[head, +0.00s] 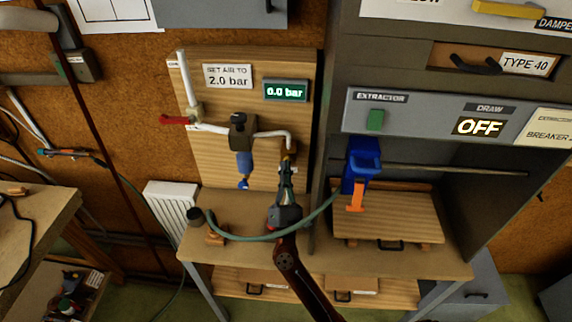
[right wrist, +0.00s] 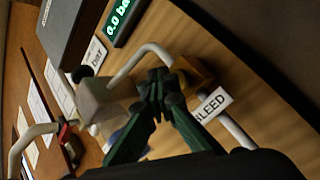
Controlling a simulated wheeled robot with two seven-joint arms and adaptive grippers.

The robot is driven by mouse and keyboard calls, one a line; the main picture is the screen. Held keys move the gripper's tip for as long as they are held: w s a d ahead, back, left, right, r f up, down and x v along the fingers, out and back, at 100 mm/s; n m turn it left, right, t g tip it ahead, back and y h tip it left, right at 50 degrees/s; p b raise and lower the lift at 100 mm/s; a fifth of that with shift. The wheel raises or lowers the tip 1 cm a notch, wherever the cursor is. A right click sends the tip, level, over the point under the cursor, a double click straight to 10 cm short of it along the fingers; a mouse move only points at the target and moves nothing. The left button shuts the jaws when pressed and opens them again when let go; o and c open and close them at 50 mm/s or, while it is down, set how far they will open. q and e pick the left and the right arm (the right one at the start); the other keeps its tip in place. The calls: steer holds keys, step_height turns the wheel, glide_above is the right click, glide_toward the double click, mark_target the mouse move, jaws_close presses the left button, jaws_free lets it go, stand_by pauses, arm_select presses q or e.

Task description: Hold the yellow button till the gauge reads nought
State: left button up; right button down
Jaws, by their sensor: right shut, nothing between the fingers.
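The gauge (head: 286,91) is a small green-lit display at the upper right of the wooden panel, and it reads 0.0 bar. It also shows in part in the right wrist view (right wrist: 119,18). My right gripper (head: 287,163) is shut and empty, with its fingertips at the brass-coloured fitting (right wrist: 197,76) at the pipe's end, beside the BLEED label (right wrist: 212,105). The yellow button is mostly hidden behind the fingertips; a yellowish bit shows there. I cannot tell whether the fingers press it. My left gripper is not in view.
A red lever (head: 175,120), a regulator (head: 240,130) with a blue bowl and a white pipe are left of my gripper. A green hose (head: 255,238) lies across the bench. A blue tool with an orange handle (head: 356,196) is to the right, below the extractor panel.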

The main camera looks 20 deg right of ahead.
steer(key=shift+s+d+f, duration=0.1)
steer(key=shift+d+f, duration=0.05)
steer(key=shift+d, duration=0.15)
steer(key=shift+s+f, duration=0.15)
steer(key=shift+s, duration=0.65)
steer(key=s+a, duration=0.2)
steer(key=s, duration=0.1)
steer(key=s+b, duration=0.1)
steer(key=shift+s+a, duration=0.2)
steer(key=shift+a, duration=0.2)
stand_by(0.5)
